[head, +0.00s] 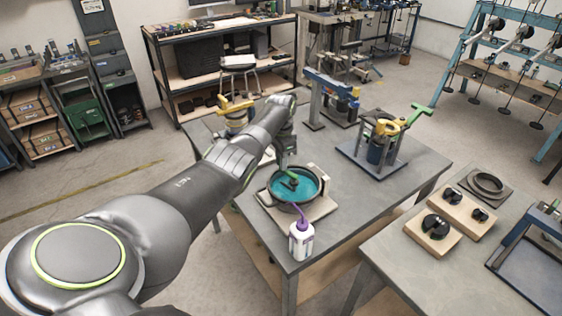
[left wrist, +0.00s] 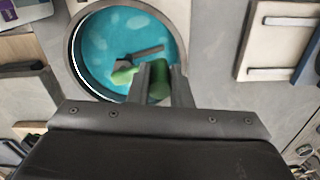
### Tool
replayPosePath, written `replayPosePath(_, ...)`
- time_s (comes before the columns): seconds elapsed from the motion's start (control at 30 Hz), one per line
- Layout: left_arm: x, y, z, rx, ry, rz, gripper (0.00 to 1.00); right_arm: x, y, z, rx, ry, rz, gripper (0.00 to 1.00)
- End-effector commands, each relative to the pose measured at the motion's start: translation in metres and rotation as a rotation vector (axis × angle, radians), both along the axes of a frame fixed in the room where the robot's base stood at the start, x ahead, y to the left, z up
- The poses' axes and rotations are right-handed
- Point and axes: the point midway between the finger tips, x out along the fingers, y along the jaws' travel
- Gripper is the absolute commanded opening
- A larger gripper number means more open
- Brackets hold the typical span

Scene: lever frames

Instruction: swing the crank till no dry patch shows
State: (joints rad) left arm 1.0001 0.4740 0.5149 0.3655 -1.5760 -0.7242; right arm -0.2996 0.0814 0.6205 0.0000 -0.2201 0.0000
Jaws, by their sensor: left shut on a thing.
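A round dark pan (head: 271,197) with teal contents (head: 309,188) sits on a pale board on the grey table. In the left wrist view, the teal surface (left wrist: 100,45) shows several paler patches. Inside the pan is a crank with a dark bar (left wrist: 150,50) and a green piece (left wrist: 122,76). My left gripper (left wrist: 160,74) reaches down over the pan, its fingers shut on the green crank handle (left wrist: 159,88). The fingers partly hide the handle. In the head view my left gripper (head: 287,160) is partly hidden by its arm. My right gripper is not in view.
A white bottle with a purple spout (head: 301,241) stands just in front of the pan. A yellow-and-green clamp device (head: 380,140) stands behind right, and a blue-and-yellow device (head: 330,95) behind. The table (head: 345,205) is bare right of the pan.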

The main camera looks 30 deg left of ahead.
Motion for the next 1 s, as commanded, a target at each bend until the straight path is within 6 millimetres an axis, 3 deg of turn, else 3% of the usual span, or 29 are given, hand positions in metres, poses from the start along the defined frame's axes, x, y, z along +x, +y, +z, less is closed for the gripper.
replayPosePath(0.17,0.001,0.0,0.001,-0.001,-0.003,0.001,0.0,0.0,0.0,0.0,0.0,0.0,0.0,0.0)
replayPosePath(0.2,0.001,0.0,0.001,-0.001,-0.003,0.001,0.2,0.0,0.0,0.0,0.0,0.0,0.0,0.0)
replayPosePath(0.37,0.001,0.0,0.001,0.0,-0.002,0.001,0.4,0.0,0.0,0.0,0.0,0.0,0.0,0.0)
replayPosePath(0.77,0.001,0.0,0.007,0.0,-0.004,0.002,0.4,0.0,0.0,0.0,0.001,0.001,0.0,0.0)
replayPosePath(1.0,0.002,0.001,0.047,0.003,-0.009,0.0,0.4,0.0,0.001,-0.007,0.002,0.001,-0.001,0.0)
